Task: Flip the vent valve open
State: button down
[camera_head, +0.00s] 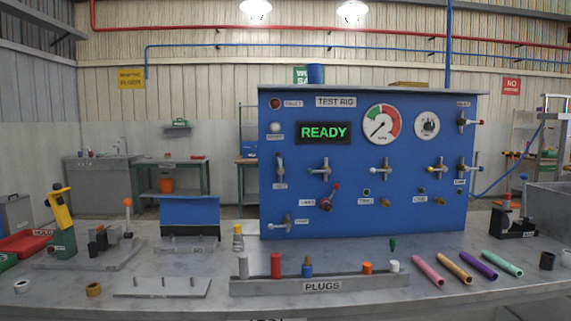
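The blue test rig panel (350,215) stands at the back of the bench and carries several small lever valves. One valve at the upper right (463,122) has a red-tipped lever pointing right. A valve at the left (280,167) has an upright lever. A lower-left valve (286,222) has a white-tipped lever. A middle row holds more valves with sideways levers. The small labels are too blurred to tell surely which is the vent valve. My gripper is not in view.
A plug rack (322,286) stands in front of the panel. Coloured tubes (453,267) lie at the right. A yellow-handled fixture (62,208) and an orange-knobbed lever (128,204) stand at the left. The display (324,132) reads READY. A red-handled device (507,200) stands at the right.

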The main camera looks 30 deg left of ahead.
aim_at(277, 155)
jog(key=u, duration=0.05)
jog(key=k, duration=1.2)
jog(key=u, duration=0.6)
jog(key=i, duration=0.65)
jog(key=u, duration=0.6)
jog(key=i, duration=1.45)
jog(key=z, duration=0.7)
